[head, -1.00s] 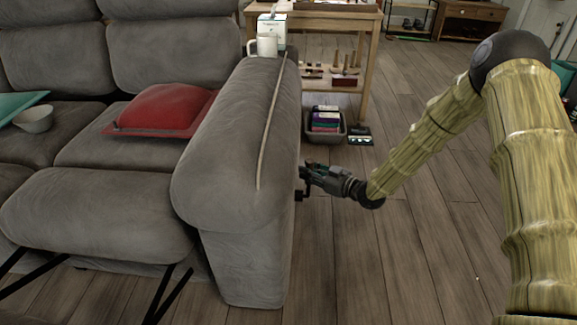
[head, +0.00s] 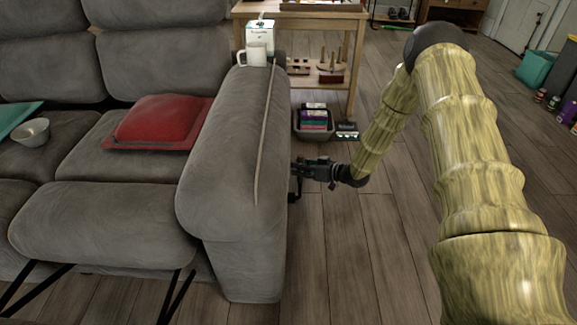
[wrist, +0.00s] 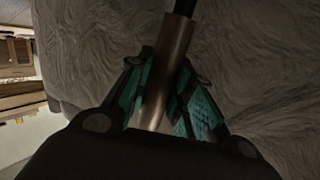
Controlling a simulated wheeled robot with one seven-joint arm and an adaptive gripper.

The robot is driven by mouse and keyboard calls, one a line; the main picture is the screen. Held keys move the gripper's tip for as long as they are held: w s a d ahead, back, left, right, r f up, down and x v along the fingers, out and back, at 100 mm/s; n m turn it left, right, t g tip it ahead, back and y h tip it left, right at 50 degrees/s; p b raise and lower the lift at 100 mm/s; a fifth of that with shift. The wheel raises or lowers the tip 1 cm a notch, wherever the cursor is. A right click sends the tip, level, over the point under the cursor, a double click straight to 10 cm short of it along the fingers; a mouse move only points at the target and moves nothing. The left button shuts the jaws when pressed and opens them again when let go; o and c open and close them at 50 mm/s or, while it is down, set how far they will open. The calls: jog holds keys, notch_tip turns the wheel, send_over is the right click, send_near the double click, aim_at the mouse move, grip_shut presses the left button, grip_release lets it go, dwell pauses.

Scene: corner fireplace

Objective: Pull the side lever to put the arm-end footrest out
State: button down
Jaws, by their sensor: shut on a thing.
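The grey sofa's arm (head: 232,165) is at the middle of the head view. The arm-end footrest (head: 105,222) is a grey pad held out in front of the seat on black struts. The side lever (head: 293,186) is small and dark on the arm's outer side, partly hidden by my gripper. My gripper (head: 304,168) is beside that outer side. In the wrist view, my gripper (wrist: 165,105) is shut on the lever, a brownish metal rod (wrist: 167,70) with a black upper part, between teal finger pads. Grey upholstery fills the background close behind.
A white mug (head: 254,55) and a box (head: 260,35) stand on the sofa arm's back end, with a thin stick (head: 267,125) along its top. A red cushion (head: 160,120) lies on the seat. A grey bin (head: 314,125) stands by a wooden table (head: 352,60).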

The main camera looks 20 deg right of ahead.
jog(key=shift+w+d, duration=0.1)
jog(key=shift+d, duration=0.05)
jog(key=c, duration=1.2)
grip_release()
jog(key=shift+c, duration=0.2)
jog(key=v, duration=1.1)
jog(key=shift+s+d, duration=0.3)
jog(key=shift+r, duration=0.1)
